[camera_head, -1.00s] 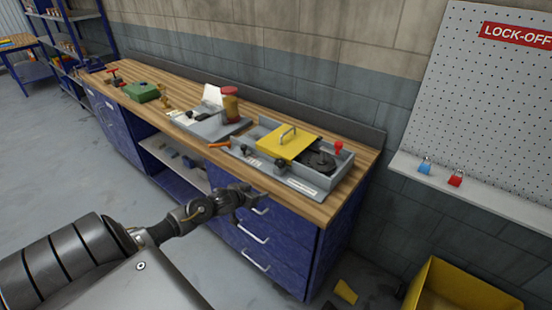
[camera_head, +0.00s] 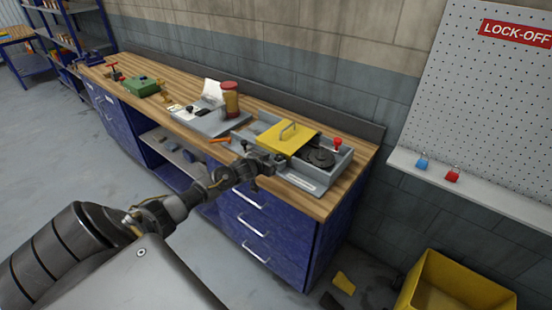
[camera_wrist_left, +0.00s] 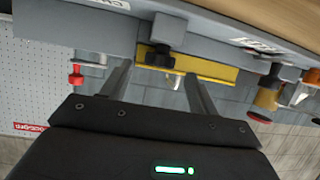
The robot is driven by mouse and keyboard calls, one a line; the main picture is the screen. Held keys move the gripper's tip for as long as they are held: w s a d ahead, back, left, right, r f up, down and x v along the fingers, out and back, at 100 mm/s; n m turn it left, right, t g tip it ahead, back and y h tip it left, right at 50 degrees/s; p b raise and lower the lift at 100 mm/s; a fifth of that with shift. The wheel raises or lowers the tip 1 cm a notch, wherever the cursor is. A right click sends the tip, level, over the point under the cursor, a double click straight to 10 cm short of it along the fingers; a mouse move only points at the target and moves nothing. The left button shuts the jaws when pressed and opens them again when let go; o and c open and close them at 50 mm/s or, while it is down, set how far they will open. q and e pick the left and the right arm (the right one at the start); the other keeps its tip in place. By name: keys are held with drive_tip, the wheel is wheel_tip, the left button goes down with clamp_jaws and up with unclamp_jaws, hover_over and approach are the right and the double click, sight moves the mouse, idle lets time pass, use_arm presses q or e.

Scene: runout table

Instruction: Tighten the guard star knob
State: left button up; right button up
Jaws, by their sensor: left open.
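The yellow guard (camera_head: 287,138) sits on a grey machine box on the bench, and its edge shows in the left wrist view (camera_wrist_left: 205,68). My left gripper (camera_head: 272,161) is at the box's front side and covers the knobs there in the head view. In the left wrist view, a black knob (camera_wrist_left: 167,32) stands just beyond my open, empty left fingers (camera_wrist_left: 157,74), roughly in line with the gap between them and apart from them. A second dark knob (camera_wrist_left: 271,78) is farther right. I cannot tell which is the guard star knob. My right gripper is not in view.
A dark round part (camera_head: 320,157) and a red knob (camera_head: 337,143) are at the box's right. A grey unit with a red-topped jar (camera_head: 230,100) stands to its left. An orange-handled tool (camera_head: 219,139) lies nearby. Blue drawers (camera_head: 262,225) are below the bench.

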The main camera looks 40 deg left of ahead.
use_arm(q)
drive_tip(key=shift+x, duration=1.1)
drive_tip(key=c, duration=1)
